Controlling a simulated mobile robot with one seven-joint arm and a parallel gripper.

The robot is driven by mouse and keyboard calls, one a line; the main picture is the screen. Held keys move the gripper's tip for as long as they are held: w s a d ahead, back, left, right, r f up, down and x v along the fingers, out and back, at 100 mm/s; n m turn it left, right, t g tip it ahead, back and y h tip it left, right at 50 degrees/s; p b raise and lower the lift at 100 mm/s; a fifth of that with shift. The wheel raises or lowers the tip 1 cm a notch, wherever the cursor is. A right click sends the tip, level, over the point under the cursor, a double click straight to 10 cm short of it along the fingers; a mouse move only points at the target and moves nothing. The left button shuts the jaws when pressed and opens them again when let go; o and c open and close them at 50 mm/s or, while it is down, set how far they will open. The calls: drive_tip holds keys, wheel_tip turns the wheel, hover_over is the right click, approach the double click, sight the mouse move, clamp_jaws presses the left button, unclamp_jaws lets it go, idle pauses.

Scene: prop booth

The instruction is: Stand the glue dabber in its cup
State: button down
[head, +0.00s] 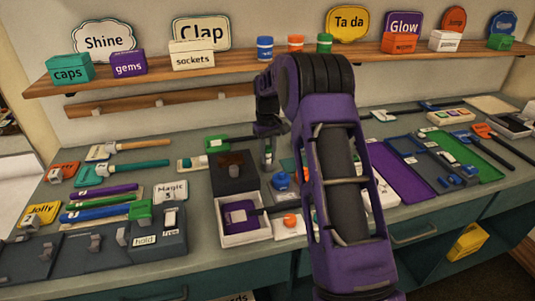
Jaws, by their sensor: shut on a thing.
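My gripper (268,150) is small and dark in the head view, pointing down over the middle of the bench. It is shut on a slim thing, which I take to be the glue dabber. The fingers and the poor detail hide most of it, so its tilt is unclear. Just left of the gripper is a dark block (230,185) with a brownish piece on top. A small round blue thing (281,181) stands below right of the gripper, apart from it. I cannot tell which of these, if either, is the cup. My purple arm hides the bench behind it.
A white tray (243,235) with a purple paddle stands in front. A green-headed paddle (216,143) lies behind the dark block. Handled tools and a grey rack (100,255) fill the left. A purple mat (402,172) and green tray (478,163) lie right. A shelf (150,75) holds boxes.

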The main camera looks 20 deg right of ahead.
sight(267, 147)
drive_tip(key=shift+c, duration=1.9)
unclamp_jaws()
drive_tip(key=shift+r, duration=0.1)
drive_tip(key=shift+r+p, duration=0.7)
drive_tip(key=shift+r, duration=3.25)
